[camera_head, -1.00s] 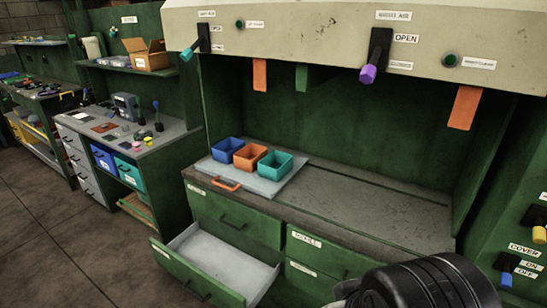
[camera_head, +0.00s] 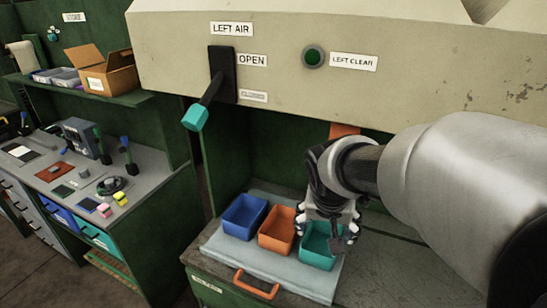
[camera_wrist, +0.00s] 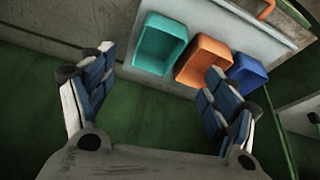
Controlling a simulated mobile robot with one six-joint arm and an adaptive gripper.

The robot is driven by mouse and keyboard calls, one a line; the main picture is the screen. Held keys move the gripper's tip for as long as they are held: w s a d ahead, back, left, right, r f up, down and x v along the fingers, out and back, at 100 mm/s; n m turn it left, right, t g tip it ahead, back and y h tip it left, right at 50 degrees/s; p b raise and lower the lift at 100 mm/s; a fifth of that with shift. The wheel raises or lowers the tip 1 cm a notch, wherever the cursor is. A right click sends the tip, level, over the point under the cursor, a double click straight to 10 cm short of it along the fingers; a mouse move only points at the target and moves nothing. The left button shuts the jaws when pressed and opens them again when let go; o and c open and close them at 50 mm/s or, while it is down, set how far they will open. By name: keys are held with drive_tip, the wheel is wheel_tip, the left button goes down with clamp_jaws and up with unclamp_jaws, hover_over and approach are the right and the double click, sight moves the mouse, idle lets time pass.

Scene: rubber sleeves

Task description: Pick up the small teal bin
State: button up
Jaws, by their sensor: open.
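In the wrist view the teal bin (camera_wrist: 159,44) is seen from above, beyond and between the two spread fingers. My gripper (camera_wrist: 155,95) is open there with nothing between its fingers. I see no contact with the bin, though the exact gap is hard to tell.
An orange bin (camera_head: 277,230) stands close to the teal one, with a blue bin (camera_head: 245,216) beyond it. A hood with a teal-knobbed lever (camera_head: 197,116) overhangs the bench. Bench space right of the tray is bare.

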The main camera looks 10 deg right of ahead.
drive_tip(key=o, duration=0.4)
drive_tip(key=w+f, duration=0.1)
drive_tip(key=w, duration=0.1)
drive_tip(key=w+d+f+m+p, duration=0.1)
drive_tip(key=w+f, duration=0.1)
drive_tip(key=w, duration=0.1)
drive_tip(key=w+d+f+m+p, duration=0.1)
drive_tip(key=w, duration=0.2)
drive_tip(key=shift+d+f, duration=0.15)
drive_tip(key=shift+f, duration=0.25)
drive_tip(key=shift+c, duration=0.2)
drive_tip(key=b, duration=0.5)
hover_over(321, 248)
drive_tip(key=shift+h, duration=0.3)
drive_tip(key=shift+f, duration=8.05)
